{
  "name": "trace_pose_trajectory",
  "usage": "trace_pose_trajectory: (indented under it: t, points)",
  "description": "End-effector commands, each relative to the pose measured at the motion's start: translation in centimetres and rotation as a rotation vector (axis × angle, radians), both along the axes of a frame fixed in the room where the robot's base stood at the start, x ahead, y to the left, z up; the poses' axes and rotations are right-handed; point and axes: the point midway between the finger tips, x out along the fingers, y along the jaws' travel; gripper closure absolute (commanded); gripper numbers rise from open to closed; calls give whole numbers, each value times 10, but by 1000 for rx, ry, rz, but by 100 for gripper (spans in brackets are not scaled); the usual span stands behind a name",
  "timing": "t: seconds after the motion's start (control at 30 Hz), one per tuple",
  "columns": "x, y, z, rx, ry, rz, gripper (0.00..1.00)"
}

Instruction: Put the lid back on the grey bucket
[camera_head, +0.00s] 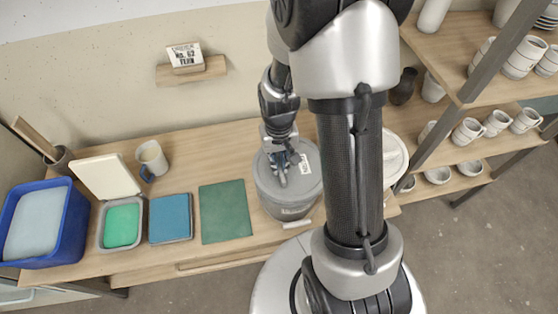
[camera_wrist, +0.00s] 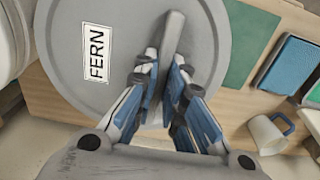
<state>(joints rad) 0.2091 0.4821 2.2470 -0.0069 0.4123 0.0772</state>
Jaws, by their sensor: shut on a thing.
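The grey bucket (camera_head: 286,212) stands on the wooden table, left of my arm. Its round grey lid (camera_head: 309,183) is over the bucket's mouth and looks about level with the rim. I cannot tell whether it is fully seated. In the wrist view the lid (camera_wrist: 72,35) fills the upper left and bears a white label reading FERN. My gripper (camera_head: 281,178) is above the lid. In the wrist view my gripper (camera_wrist: 164,70) is shut on the lid's grey bar handle (camera_wrist: 169,45), with one finger on each side. The bucket's body is hidden by the lid there.
A white bucket (camera_head: 393,150) stands to the right, partly behind my arm. A green mat (camera_head: 225,212), blue tile (camera_head: 170,217), open green-filled tub (camera_head: 121,226), mug (camera_head: 151,157) and blue bin (camera_head: 58,238) lie left. Shelves (camera_head: 470,130) with crockery stand at right.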

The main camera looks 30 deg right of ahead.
Motion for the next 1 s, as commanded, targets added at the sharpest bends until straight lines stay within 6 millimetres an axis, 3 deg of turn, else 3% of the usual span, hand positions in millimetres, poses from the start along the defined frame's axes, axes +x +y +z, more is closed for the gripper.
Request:
trace_pose_trajectory:
  t: [0.1, 0.13, 0.47, 0.7, 1.0]
  points:
    - [0, 0, 0, 0, 0, 0, 100]
    - [0, 0, 0, 0, 0, 0, 88]
    - [0, 0, 0, 0, 0, 0, 66]
    - [0, 0, 0, 0, 0, 0, 65]
    - [0, 0, 0, 0, 0, 0, 46]
